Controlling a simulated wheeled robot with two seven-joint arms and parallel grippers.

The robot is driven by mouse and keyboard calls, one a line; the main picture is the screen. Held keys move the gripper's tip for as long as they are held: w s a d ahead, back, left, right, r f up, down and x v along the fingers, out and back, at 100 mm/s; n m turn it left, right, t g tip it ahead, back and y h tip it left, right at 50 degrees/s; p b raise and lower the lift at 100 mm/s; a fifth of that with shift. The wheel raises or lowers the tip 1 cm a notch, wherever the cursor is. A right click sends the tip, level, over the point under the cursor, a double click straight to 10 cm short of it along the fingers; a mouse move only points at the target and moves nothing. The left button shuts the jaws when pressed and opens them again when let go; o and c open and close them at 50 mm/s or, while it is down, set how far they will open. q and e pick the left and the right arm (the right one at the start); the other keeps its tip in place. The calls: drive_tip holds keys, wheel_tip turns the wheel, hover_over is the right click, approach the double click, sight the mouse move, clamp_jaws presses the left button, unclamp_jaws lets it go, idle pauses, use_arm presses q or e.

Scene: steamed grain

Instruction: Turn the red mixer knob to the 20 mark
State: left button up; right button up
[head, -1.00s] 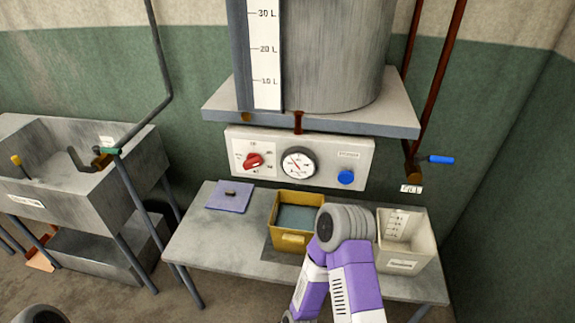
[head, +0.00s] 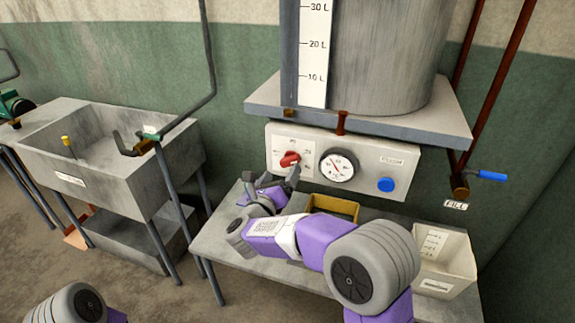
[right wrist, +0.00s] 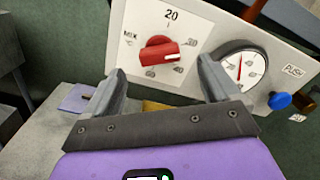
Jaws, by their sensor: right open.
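The red mixer knob (head: 290,159) is on the left of the pale control panel (head: 400,166). In the right wrist view the knob (right wrist: 158,52) has a white mark on its right end, which points to the right, while the 20 mark (right wrist: 171,15) is at the top of the dial. My right gripper (head: 279,180) is open and empty, just below and in front of the knob. In the right wrist view its two fingers (right wrist: 162,75) stand either side of the knob, apart from it. My left gripper is out of view.
A round gauge (head: 338,165) and a blue push button (head: 386,184) are right of the knob. A steel shelf (head: 355,122) with a large tank overhangs the panel. Below are a yellow bin (head: 345,207) and a white container (head: 450,260). A sink (head: 110,165) stands left.

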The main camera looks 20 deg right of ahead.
sight(288, 163)
drive_tip(key=x, duration=0.6)
drive_tip(key=shift+w+d+f, duration=0.1)
drive_tip(key=shift+w, duration=0.05)
drive_tip(key=c, duration=1.1)
drive_tip(key=shift+o, duration=0.2)
drive_tip(key=shift+n, duration=0.3)
